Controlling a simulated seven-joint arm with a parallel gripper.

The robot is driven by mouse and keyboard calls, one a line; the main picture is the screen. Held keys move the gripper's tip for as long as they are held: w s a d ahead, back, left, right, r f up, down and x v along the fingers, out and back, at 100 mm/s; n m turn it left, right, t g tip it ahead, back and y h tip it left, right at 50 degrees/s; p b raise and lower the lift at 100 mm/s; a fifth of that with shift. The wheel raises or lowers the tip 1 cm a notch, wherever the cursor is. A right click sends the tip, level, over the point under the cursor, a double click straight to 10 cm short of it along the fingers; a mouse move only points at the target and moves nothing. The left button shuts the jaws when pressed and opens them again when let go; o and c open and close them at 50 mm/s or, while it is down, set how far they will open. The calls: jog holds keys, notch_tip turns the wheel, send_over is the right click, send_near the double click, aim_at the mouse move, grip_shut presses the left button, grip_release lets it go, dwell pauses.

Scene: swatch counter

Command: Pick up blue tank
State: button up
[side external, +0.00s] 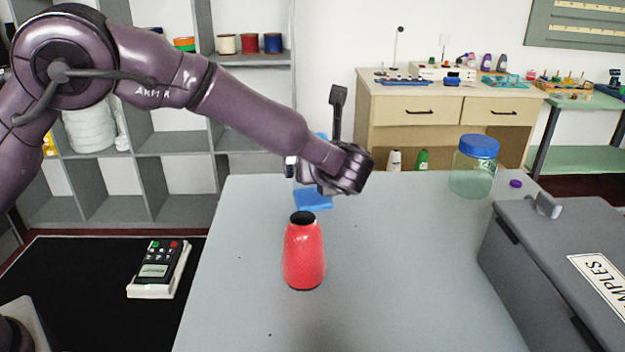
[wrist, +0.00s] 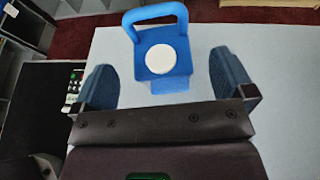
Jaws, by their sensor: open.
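The blue tank (wrist: 150,84) stands on the grey table in the wrist view, with a blue loop handle at its far side and a round white cap on top. In the side view the blue tank (side external: 312,200) is largely hidden behind my gripper, with its lower part showing below. My gripper (wrist: 165,85) is open, one finger on each side of the tank in the wrist view, with gaps between the fingers and the tank. I cannot tell the exact height of the fingertips against it.
A red bottle with a black top (side external: 304,255) stands on the table in front of the tank. A clear jar with a blue lid (side external: 472,172) and a purple cap (side external: 515,184) are at the back right. A grey samples case (side external: 560,250) fills the right side. The table's middle right is clear.

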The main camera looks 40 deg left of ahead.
jog(key=x, duration=0.2)
jog(key=f+x, duration=0.1)
jog(key=x, duration=0.2)
jog(key=shift+f, duration=0.2)
jog(key=c, duration=1.1)
jog(key=shift+c, duration=0.2)
jog(key=shift+r, duration=0.2)
